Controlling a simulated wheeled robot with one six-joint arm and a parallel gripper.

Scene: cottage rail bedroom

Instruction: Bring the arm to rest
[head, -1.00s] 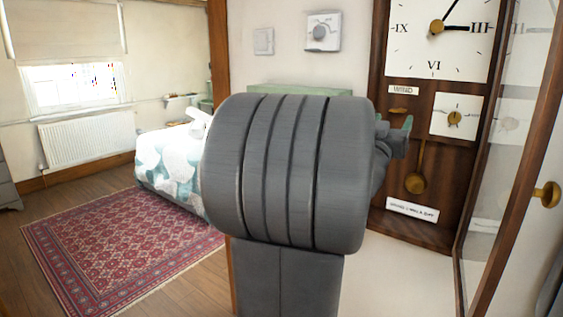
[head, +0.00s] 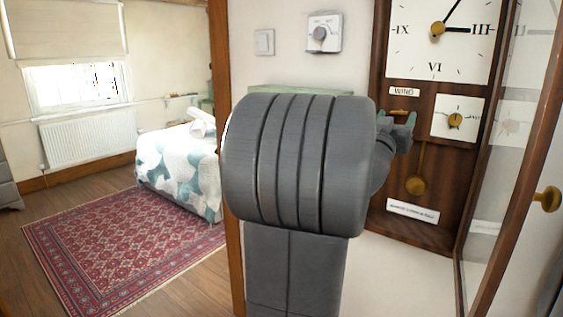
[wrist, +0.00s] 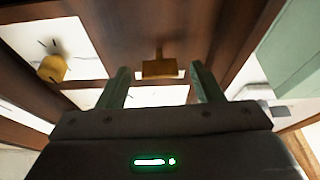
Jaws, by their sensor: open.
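My gripper (head: 396,122) shows in the head view just past the right side of my grey arm, in front of the wooden clock case (head: 445,170). In the wrist view my gripper (wrist: 160,78) has its two greenish fingers apart, with nothing held between them. Beyond the fingers is a brass piece (wrist: 160,68) on the case; I cannot tell whether it is touched. My arm's large grey joint hides the middle of the head view and most of my forearm.
The clock's glass door (head: 500,150) stands open at the right, with a brass knob (head: 547,199). A thermostat (head: 324,33) and a switch (head: 264,42) are on the wall. A bed (head: 180,165) and a red rug (head: 125,245) lie at the left, with bare floor around.

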